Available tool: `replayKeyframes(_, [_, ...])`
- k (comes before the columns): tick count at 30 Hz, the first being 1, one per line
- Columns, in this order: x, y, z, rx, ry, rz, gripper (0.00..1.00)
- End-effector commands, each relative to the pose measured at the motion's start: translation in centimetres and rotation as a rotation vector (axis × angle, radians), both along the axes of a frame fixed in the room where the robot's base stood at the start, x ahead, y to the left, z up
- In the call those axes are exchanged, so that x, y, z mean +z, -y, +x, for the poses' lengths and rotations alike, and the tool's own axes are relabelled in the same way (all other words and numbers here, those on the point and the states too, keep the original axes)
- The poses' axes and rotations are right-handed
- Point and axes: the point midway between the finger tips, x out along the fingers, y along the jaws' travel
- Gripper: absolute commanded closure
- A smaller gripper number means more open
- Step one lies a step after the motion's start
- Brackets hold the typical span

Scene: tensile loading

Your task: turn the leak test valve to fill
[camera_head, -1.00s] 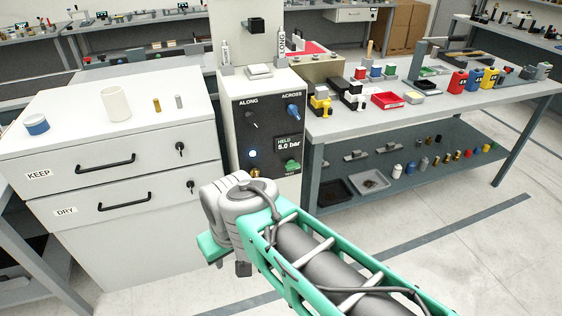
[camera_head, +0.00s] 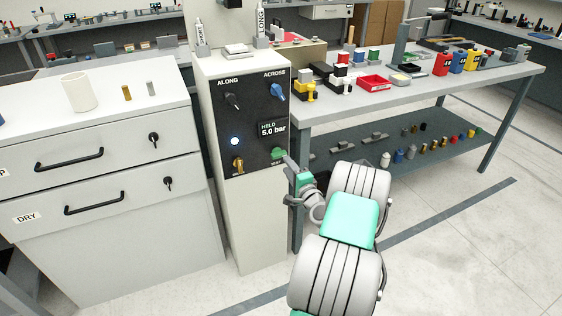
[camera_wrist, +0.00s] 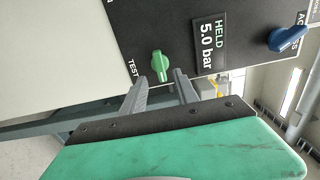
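The green TEST knob (camera_head: 278,153) sits at the lower right of the dark control panel, under a display (camera_head: 272,129) reading "HELD 5.0 bar". In the wrist view the green knob (camera_wrist: 158,66) shows just beyond my fingertips, between them in the picture. My gripper (camera_head: 289,162) is at the panel's lower right corner; its two fingers (camera_wrist: 160,78) are apart with nothing held between them. Whether a finger touches the knob cannot be told. The knob's markings other than "TEST" are not readable.
The panel also carries a black ALONG lever (camera_head: 233,101), a blue ACROSS knob (camera_head: 277,92), a lit blue button (camera_head: 235,141) and a brass knob (camera_head: 238,165). A white drawer cabinet (camera_head: 100,230) stands left. A workbench (camera_head: 420,91) with a lower shelf stands right.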

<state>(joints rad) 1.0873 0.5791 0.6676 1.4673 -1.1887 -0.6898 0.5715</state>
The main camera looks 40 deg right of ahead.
Motion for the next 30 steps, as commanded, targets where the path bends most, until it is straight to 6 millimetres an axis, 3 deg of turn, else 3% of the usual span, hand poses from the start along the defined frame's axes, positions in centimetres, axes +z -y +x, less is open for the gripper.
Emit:
replayKeyframes(3, [0.2, 0.5, 2.5, 0.006, -0.001, -0.004, 0.64])
replayKeyframes(9, [0.1, 1.4, 5.5, 0.005, -0.002, -0.005, 0.64])
replayKeyframes(18, [0.1, 1.6, 6.0, 0.003, -0.003, -0.004, 0.64])
replayKeyframes(30, [0.1, 1.6, 6.0, 0.003, -0.004, -0.005, 0.96])
